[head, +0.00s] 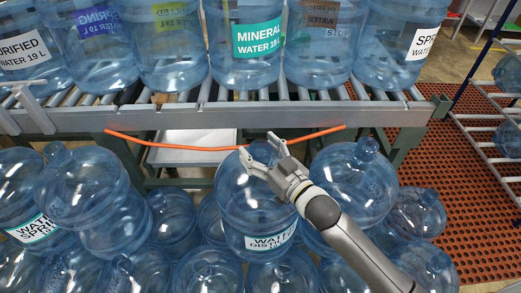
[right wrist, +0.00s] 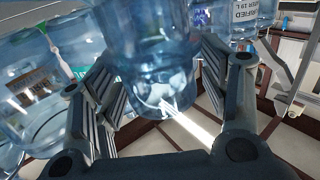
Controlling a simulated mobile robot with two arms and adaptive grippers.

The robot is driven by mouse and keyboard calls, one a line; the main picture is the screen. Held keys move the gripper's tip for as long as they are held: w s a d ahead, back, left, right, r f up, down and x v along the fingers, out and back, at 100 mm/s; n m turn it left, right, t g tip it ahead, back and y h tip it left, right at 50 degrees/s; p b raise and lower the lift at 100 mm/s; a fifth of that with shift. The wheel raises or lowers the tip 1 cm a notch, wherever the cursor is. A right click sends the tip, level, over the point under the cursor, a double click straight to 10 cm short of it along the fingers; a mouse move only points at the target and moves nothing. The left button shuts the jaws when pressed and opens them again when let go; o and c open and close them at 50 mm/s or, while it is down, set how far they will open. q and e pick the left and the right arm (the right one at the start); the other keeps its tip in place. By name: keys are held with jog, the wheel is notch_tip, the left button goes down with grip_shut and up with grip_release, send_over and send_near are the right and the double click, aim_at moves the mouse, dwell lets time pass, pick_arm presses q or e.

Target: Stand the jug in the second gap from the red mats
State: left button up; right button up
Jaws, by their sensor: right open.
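The clear blue jug marked WATER DISTILLED (head: 262,217) stands upright below the conveyor, among other jugs. My right gripper (head: 261,153) is open over its top and overlaps it in the head view; I cannot tell if they touch. In the right wrist view the spread fingers (right wrist: 165,95) frame a blue jug (right wrist: 150,45), and nothing is gripped. A row of jugs, among them one marked MINERAL WATER (head: 250,70), stands on the roller conveyor (head: 280,116). The red mats (head: 478,215) lie on the floor at the right. My left gripper is not in view.
Several jugs (head: 85,200) crowd below the conveyor. An orange strip (head: 180,146) runs just below the conveyor's front rail. A metal rack (head: 490,150) with jugs stands at the right edge. Jugs on the conveyor stand close together; their gaps are narrow.

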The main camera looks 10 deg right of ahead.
jog(key=shift+r, duration=0.15)
jog(key=v, duration=1.2)
jog(key=shift+b, duration=0.3)
